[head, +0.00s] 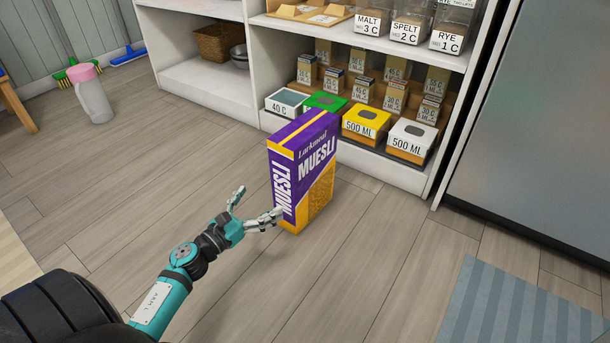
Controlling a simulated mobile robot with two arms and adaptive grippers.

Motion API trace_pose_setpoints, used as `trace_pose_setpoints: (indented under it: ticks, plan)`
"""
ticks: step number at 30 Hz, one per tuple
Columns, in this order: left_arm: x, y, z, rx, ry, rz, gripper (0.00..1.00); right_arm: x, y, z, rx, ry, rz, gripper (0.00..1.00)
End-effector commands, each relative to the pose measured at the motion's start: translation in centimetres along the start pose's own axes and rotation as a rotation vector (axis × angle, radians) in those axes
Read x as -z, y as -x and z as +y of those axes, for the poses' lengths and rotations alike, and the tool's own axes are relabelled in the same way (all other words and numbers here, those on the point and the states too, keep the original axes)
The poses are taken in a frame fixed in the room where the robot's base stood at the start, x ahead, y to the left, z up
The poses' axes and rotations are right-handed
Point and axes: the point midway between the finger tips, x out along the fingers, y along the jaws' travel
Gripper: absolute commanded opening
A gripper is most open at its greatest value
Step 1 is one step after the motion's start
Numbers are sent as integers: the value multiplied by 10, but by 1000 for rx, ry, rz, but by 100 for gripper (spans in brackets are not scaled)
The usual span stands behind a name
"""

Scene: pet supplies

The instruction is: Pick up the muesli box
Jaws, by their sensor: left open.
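The muesli box (318,182) stands upright on the wooden floor in front of the shelf unit. It is purple with white lettering and an orange lower corner. My left gripper (262,203) is open at the lower left of the box. One finger points up and stays apart from the box. The other finger reaches to the box's lower left side; I cannot tell whether it touches. Nothing is between the fingers. My right gripper is not in view.
The white shelf unit (210,92) behind holds small cartons, labelled bins and jars. A pink-capped bottle (93,98) stands at the left. A grey panel (560,120) rises at the right, and a striped mat (520,305) lies before it. The floor around the box is clear.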

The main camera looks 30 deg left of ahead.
Motion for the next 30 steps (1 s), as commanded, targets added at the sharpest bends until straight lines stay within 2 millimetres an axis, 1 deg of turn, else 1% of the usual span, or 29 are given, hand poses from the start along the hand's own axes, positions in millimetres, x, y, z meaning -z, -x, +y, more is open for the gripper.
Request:
trace_pose_setpoints:
  ticks: [1, 3, 6, 9, 16, 21, 24, 27, 30]
  plan:
    - [-2, -13, 0, 0, 0, -2, 100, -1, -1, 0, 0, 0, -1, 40]
    - [-2, -28, 1, 0, -1, -2, 100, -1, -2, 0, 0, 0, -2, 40]
    - [-1, -48, 1, -1, 1, -1, 100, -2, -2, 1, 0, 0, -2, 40]
    - [0, -62, 0, -1, 3, -1, 100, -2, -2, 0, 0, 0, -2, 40]
    - [-1, -77, 1, -2, 4, 1, 100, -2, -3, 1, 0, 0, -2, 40]
    - [-5, -103, 0, -2, 3, -1, 100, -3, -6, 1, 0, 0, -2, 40]
    - [-3, -115, 0, -2, 4, -1, 100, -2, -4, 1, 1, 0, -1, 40]
    - [-3, -122, 0, -2, 3, 0, 100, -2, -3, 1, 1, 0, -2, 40]
    - [-3, -123, 0, -2, 3, 1, 100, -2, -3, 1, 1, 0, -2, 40]
